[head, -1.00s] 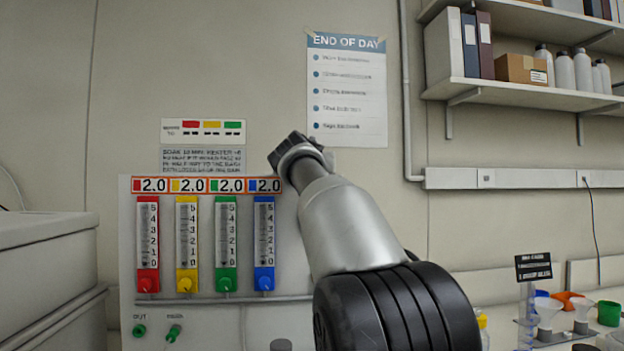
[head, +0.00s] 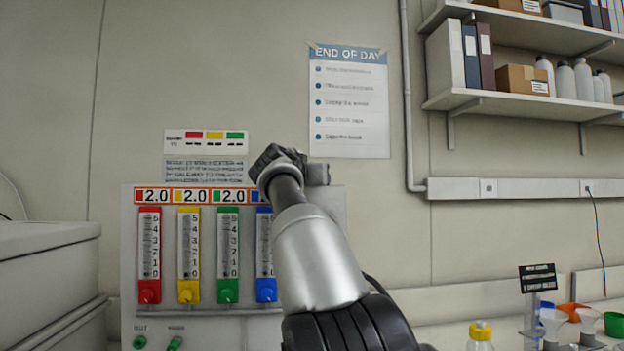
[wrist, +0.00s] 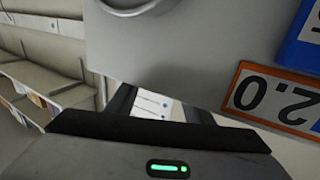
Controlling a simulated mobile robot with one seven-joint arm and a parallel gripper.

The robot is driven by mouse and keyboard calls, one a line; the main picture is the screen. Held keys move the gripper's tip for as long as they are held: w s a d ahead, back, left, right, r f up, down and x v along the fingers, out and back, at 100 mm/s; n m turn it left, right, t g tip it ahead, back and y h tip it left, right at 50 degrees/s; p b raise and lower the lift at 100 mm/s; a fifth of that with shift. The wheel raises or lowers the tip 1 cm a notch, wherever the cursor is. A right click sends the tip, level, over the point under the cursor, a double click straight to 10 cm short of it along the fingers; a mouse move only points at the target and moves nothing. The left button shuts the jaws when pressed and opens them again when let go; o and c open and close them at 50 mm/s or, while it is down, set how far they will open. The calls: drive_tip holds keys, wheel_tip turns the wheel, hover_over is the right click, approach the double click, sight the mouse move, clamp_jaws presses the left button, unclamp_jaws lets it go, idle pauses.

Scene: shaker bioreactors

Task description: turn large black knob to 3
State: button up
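No large black knob can be made out; my arm covers part of the panel. The light grey control panel (head: 180,325) stands on the left in the head view. It has red, yellow, green and blue flow meters under "2.0" readouts. My gripper (wrist: 160,102) is in front of the panel's upper right, its fingertips hidden in the head view. In the wrist view its dark fingers are apart with nothing between them. That view also shows a grey surface with a round metal rim (wrist: 130,10) and a "2.0" readout (wrist: 275,100).
An "END OF DAY" poster (head: 350,105) hangs on the wall right of the panel. A grey cabinet (head: 45,265) is at the left. Shelves with binders and bottles (head: 565,80) are upper right. Funnels and a yellow-capped bottle (head: 480,335) stand at lower right.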

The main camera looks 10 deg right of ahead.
drive_tip(key=shift+s+a, duration=0.1)
drive_tip(key=shift+s+a+b, duration=0.15)
drive_tip(key=shift+s+b, duration=0.15)
drive_tip(key=shift+b, duration=0.05)
drive_tip(key=v, duration=1.6)
drive_tip(key=shift+s+b, duration=0.3)
drive_tip(key=shift+b, duration=0.15)
drive_tip(key=shift+a, duration=0.15)
